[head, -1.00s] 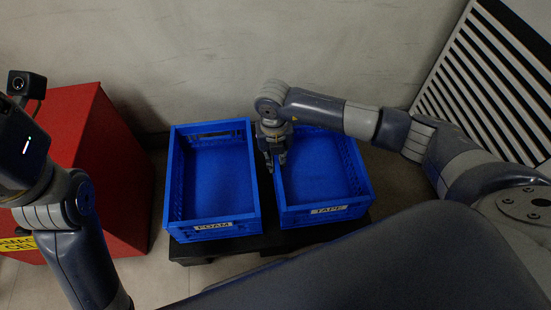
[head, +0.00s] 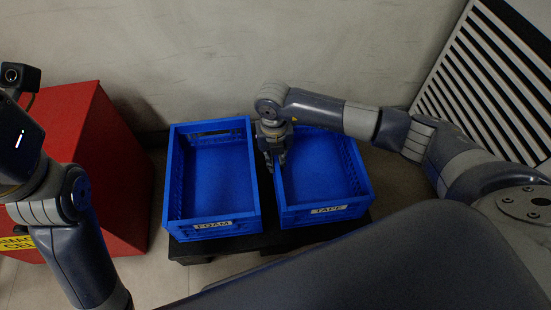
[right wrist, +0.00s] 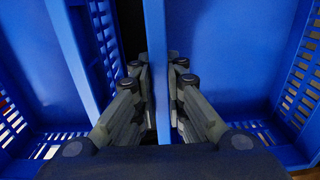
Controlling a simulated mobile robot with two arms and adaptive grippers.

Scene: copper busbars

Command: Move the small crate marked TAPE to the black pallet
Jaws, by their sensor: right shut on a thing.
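The TAPE crate (head: 322,208) is a blue, open, empty box standing upright over the right part of the black pallet (head: 264,238). My right gripper (head: 276,163) is shut on its left wall. In the right wrist view, the fingers (right wrist: 160,80) straddle that blue wall (right wrist: 158,40), one on each side. I cannot tell whether the crate's bottom touches the pallet. My left arm comes in at the left edge, and its fingers are out of view.
The blue, empty FOAM crate (head: 212,226) stands on the pallet just left, with a narrow gap between the crates. A red cabinet (head: 112,175) stands further left. A grey wall (head: 220,60) is behind, and a slatted panel (head: 490,85) is at right.

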